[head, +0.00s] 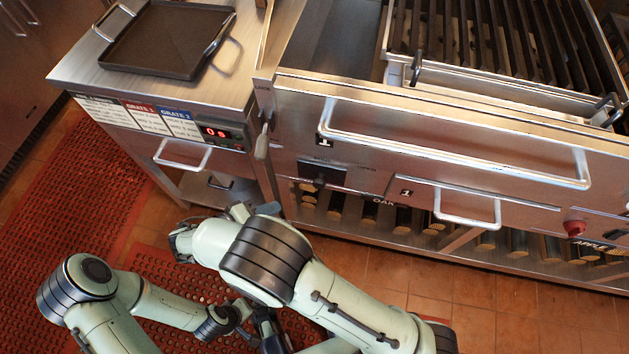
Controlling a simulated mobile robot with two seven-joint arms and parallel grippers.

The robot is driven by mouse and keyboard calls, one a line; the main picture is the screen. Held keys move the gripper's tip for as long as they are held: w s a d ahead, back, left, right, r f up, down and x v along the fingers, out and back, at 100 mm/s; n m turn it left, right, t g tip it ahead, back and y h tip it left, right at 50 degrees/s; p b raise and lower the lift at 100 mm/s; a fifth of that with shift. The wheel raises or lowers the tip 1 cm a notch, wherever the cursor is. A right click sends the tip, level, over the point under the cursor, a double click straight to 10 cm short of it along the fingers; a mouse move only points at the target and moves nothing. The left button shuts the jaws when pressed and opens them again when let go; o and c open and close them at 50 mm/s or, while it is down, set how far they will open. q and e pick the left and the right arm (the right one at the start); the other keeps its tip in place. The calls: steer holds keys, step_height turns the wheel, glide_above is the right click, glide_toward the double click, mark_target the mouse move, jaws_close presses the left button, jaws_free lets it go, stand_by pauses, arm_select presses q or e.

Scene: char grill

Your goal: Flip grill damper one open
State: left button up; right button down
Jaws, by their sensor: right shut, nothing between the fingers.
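The grill's steel front has a black damper plate (322,172) with a small knob, below the left end of the long handle. I take this for damper one, but its label is too small to read surely. My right gripper (268,208) is shut and empty, low and left of the plate and apart from it. My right arm's wrist and forearm hide most of it. My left gripper (270,335) is low in the view, partly hidden behind my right arm; its fingers do not show clearly.
A long handle (455,150) and a drawer handle (468,222) stick out from the grill front. A lever (262,140) hangs at its left corner. A side counter (75,70) holds a black tray (168,38). Wood logs (370,212) lie on the shelf below.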

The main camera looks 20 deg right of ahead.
arm_select(q)
steer(key=shift+w+d+f+b, duration=0.35)
steer(key=shift+w+f, duration=0.1)
steer(key=shift+f, duration=0.3)
arm_select(e)
step_height(320, 180, up, 5)
steer(key=w+a+m+t+h, duration=0.1)
steer(key=a+t, duration=0.1)
steer(key=shift+a+r, duration=0.2)
steer(key=shift+a, duration=0.05)
steer(key=b, duration=0.2)
glide_toward(318, 177)
steer(key=w+d+f, duration=0.1)
steer(key=w+d, duration=0.1)
steer(key=d, duration=0.1)
steer(key=shift+d+f, duration=0.3)
steer(key=shift+f, duration=0.1)
arm_select(q)
steer(key=shift+t+y, duration=0.3)
steer(key=shift+t, duration=0.3)
steer(key=w+f, duration=0.1)
steer(key=w+a+f, duration=0.1)
steer(key=w, duration=0.1)
steer(key=shift+a+f, duration=0.15)
steer(key=shift+a, duration=0.05)
steer(key=shift+s, duration=0.1)
